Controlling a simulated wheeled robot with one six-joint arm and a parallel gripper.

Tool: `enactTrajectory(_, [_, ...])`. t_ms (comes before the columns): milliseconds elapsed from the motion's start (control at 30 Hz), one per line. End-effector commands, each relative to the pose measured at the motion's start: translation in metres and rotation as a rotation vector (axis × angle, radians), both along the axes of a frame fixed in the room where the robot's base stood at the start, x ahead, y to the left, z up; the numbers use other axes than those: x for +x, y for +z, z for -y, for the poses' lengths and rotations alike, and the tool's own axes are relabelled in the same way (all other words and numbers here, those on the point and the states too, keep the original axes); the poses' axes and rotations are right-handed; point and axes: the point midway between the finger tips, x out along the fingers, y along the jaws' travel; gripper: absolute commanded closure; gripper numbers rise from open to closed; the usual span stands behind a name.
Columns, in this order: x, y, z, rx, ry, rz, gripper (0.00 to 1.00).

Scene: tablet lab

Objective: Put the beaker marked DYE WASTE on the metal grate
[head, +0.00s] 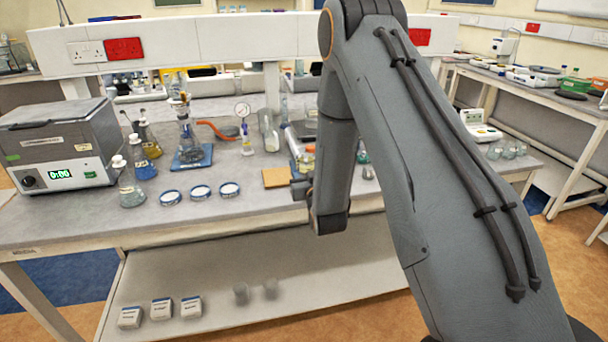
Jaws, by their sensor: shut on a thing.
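My gripper (300,186) is over the bench, to the right of a tan board, and is largely hidden by my own arm. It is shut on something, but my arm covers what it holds. A small clear vessel with pale yellow-green contents (307,158) shows just above it in the picture; I cannot tell whether the gripper touches it. No DYE WASTE marking is readable. I cannot make out a metal grate; part of the bench behind my arm is hidden.
The bench (100,227) carries a grey bath with a display (60,145), several flasks, a flask on a blue base (192,157), three round dishes (200,191) and the tan board (276,178). Boxes (161,308) stand on the lower shelf. The front bench strip left of my gripper is clear.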

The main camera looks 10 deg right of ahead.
Motion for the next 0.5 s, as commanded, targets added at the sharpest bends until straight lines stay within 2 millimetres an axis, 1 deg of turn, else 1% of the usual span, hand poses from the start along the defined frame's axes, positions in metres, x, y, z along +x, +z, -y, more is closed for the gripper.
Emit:
enactTrajectory(100, [-0.001,-0.016,0.0,0.0,0.0,-0.003,0.81])
enactTrajectory(233, [-0.001,-0.029,0.0,0.0,0.0,-0.003,0.81])
enactTrajectory(333, [0.0,-0.033,0.0,0.0,0.0,-0.001,0.81])
enactTrajectory(500, [0.0,-0.034,0.0,0.0,0.0,0.0,0.81])
